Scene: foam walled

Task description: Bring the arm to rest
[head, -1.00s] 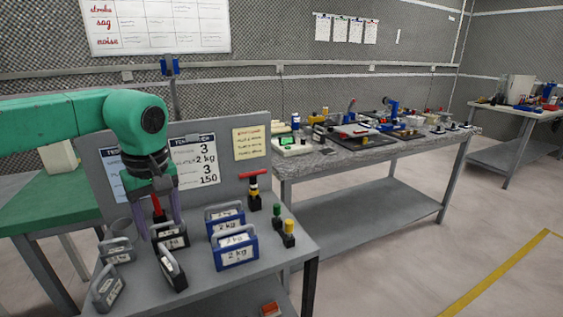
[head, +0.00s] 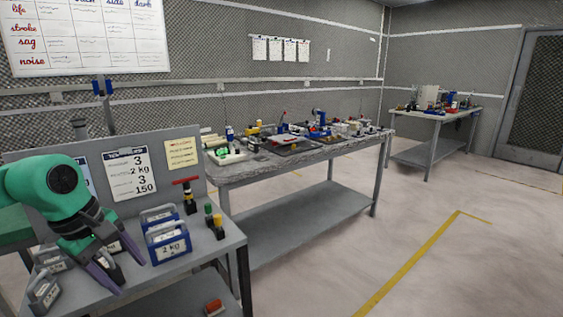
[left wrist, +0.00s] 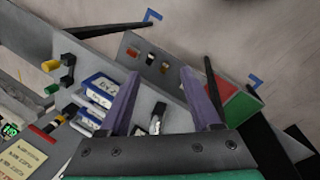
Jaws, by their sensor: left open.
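My left gripper (head: 123,274) is at the lower left in the head view, over the front of the grey weight bench (head: 190,277). Its two purple fingers are apart and slant down to the right. They also show in the left wrist view (left wrist: 160,75), where a small grey-handled weight (left wrist: 157,118) lies in the gap between them, seemingly below. Nothing is held that I can see. Two blue 2 kg weights (head: 168,247) stand right of the fingers. Part of a dark weight is hidden behind the gripper. My right gripper is not in view.
Grey weights (head: 44,292) stand left of the gripper. An upright panel (head: 130,172) closes the bench's back. A long cluttered workbench (head: 290,155) stands beyond. Open floor (head: 330,260) lies right.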

